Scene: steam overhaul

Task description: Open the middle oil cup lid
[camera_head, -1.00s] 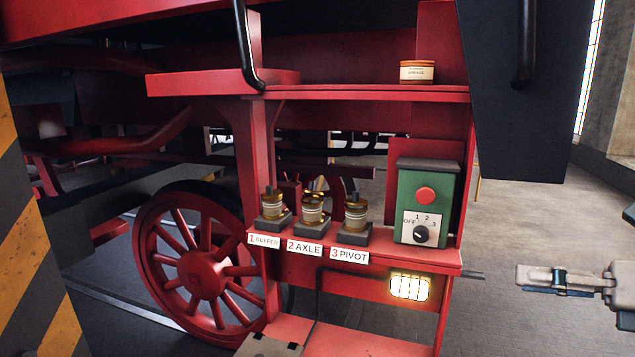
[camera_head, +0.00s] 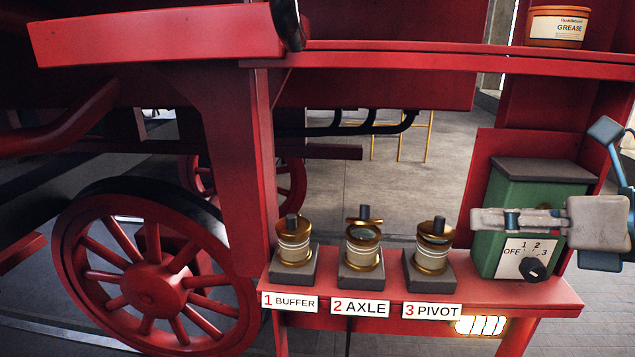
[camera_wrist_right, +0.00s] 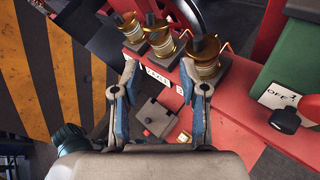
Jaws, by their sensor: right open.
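The middle oil cup (camera_head: 364,250) stands on a dark block above the "2 AXLE" label, between the buffer cup (camera_head: 293,242) and the pivot cup (camera_head: 432,247). Its brass lid (camera_head: 363,222) has a dark knob and seems to sit slightly above the body; I cannot tell how far it is open. The middle cup also shows in the right wrist view (camera_wrist_right: 159,37), beyond the fingers. My right gripper (camera_head: 474,219) is open and empty, in front of the green control box, right of the cups and apart from them. In the wrist view its fingers (camera_wrist_right: 163,88) are spread. My left gripper is out of view.
The green control box (camera_head: 528,190) with a black dial stands right of the cups on the red shelf (camera_head: 500,292). A grease tin (camera_head: 557,27) sits on the upper ledge. A red post (camera_head: 240,170) and spoked wheel (camera_head: 150,290) lie left. A lit lamp (camera_head: 480,325) is below the shelf.

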